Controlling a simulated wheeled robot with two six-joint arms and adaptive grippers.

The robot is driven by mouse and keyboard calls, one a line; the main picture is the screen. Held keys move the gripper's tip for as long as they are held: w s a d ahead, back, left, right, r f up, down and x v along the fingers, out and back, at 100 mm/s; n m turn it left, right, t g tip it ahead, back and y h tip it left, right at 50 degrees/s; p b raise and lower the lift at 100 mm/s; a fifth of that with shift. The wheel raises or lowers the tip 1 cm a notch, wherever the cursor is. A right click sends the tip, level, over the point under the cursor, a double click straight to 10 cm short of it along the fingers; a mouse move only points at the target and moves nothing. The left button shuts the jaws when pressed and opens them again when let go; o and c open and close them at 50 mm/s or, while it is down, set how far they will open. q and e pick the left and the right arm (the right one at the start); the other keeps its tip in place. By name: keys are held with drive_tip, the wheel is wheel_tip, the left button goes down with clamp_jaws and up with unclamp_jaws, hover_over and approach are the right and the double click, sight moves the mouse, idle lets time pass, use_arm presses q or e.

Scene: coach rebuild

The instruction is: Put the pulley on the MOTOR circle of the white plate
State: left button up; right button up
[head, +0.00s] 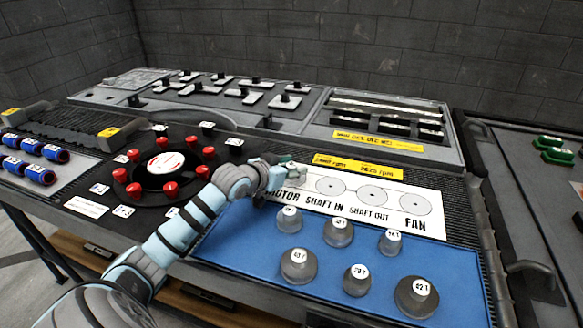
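The white plate (437,226) lies behind the blue mat, with the printed words MOTOR, SHAFT IN, SHAFT OUT and FAN. Three of its circles show bare; the spot above the word MOTOR is covered by my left gripper (284,176). My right gripper is out of view.
Left of the mat is a black round dial (150,180) ringed with red knobs. Blue cylinders (40,175) lie at far left. Behind the plate are yellow labels (358,167) and a raised grey panel (215,110). A dark case (520,200) stands right.

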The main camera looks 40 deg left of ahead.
sight(288, 167)
use_arm(q)
drive_tip(key=shift+o, duration=0.4)
drive_tip(key=shift+s+r, duration=0.1)
drive_tip(key=shift+r, duration=0.1)
drive_tip(key=p+v, duration=0.2)
drive_tip(key=v, duration=0.3)
drive_tip(key=shift+a+r, duration=0.1)
drive_tip(key=shift+a, duration=0.05)
drive_tip(key=p+v, duration=0.4)
drive_tip(key=p, duration=0.1)
drive_tip(key=p+v, duration=0.2)
drive_tip(key=p, duration=0.1)
drive_tip(key=shift+d+r, duration=0.25)
drive_tip(key=shift+r, duration=0.1)
drive_tip(key=shift+s, duration=0.2)
drive_tip(key=shift+s+f, duration=0.15)
drive_tip(key=shift+f, duration=0.15)
